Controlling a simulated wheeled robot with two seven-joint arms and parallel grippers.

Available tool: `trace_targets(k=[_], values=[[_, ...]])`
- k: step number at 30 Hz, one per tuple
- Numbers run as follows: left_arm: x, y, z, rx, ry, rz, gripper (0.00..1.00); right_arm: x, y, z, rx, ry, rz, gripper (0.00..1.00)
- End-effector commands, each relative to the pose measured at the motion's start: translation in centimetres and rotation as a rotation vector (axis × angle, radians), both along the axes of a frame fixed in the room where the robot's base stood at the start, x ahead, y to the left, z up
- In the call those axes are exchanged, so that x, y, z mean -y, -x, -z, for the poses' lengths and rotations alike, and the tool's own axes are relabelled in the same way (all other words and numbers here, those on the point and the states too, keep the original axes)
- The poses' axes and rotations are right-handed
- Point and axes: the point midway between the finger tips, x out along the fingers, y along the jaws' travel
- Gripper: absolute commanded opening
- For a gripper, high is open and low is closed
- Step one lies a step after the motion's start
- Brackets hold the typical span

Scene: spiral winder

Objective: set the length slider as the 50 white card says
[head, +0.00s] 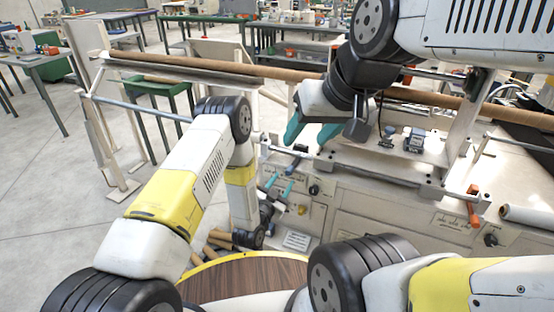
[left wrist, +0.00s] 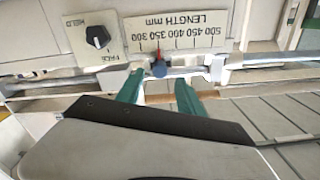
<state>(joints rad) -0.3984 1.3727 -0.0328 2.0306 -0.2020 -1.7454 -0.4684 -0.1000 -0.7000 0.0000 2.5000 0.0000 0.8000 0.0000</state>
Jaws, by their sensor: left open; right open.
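The length slider's blue knob with a red pointer (left wrist: 158,68) sits on a rail below the LENGTH mm scale (left wrist: 185,35) in the left wrist view. The scale appears upside down, and the pointer is left of its middle. My left gripper (left wrist: 160,90) is open, its teal fingertips to either side of and just short of the knob. In the head view my left gripper (head: 279,184) is at the machine's front. My right gripper (head: 306,128) is open and empty above the machine. A small white card (head: 297,240) is on the machine front; its writing is too small to read.
A long brown tube (head: 215,68) runs across the winder. An orange handle (head: 473,203) stands out at the right.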

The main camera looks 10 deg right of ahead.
Motion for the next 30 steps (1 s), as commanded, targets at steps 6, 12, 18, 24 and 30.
trace_targets(k=[6,12,18,24,30], values=[[2.1,-3.0,-0.2,0.002,0.002,0.001,0.44,0.0,0.0,0.0,0.0,0.0,0.0,0.53],[3.4,-5.1,-0.1,0.001,0.001,0.0,0.44,0.0,0.0,0.0,0.0,0.0,0.0,0.53],[3.9,-5.8,-0.1,-0.001,0.0,0.0,0.44,0.0,0.0,0.0,0.0,0.0,0.0,0.53],[3.9,-5.7,-0.1,-0.001,0.0,0.0,0.4,0.0,0.0,0.0,0.0,0.0,0.0,0.53],[3.8,-5.7,-0.1,-0.001,0.0,0.0,0.01,0.0,0.0,0.0,0.0,0.0,0.0,0.53]])
